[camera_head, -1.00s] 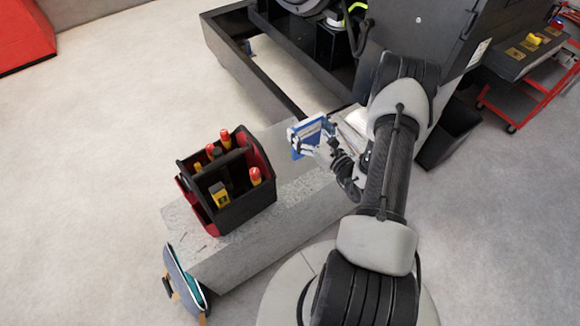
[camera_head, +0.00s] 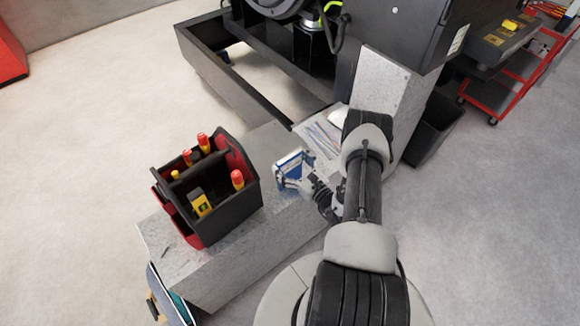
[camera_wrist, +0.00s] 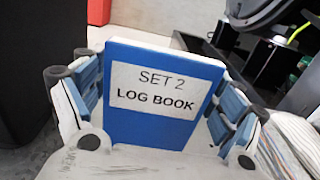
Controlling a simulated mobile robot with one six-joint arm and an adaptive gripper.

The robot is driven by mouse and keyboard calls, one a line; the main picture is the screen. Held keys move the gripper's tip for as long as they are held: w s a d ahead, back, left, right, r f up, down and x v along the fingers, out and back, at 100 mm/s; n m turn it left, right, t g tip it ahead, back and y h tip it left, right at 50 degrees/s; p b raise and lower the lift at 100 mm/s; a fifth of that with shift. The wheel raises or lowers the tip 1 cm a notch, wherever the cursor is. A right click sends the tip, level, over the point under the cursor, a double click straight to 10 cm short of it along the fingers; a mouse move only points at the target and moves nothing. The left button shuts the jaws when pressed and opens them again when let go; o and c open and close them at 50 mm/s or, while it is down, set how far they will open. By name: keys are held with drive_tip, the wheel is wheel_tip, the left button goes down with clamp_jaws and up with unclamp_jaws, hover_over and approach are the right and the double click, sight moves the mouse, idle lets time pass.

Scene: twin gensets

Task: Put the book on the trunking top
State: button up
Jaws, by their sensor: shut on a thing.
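The blue book (camera_head: 293,165), labelled "SET 2 LOG BOOK", is held in my gripper (camera_head: 290,178) above the grey trunking top (camera_head: 262,212). In the wrist view the book (camera_wrist: 163,98) stands between my gripper's two fingers (camera_wrist: 160,120), which are shut on its sides, its label facing the camera. The book's lower edge is hidden by the gripper, so I cannot tell whether it touches the trunking.
A black and red tool caddy (camera_head: 206,190) with several tools stands on the trunking left of the book. A black bin (camera_head: 436,128) and a red trolley (camera_head: 500,85) are at right.

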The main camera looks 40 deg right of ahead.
drive_tip(key=shift+f, duration=0.55)
drive_tip(key=o, duration=1)
drive_tip(key=shift+o, duration=0.2)
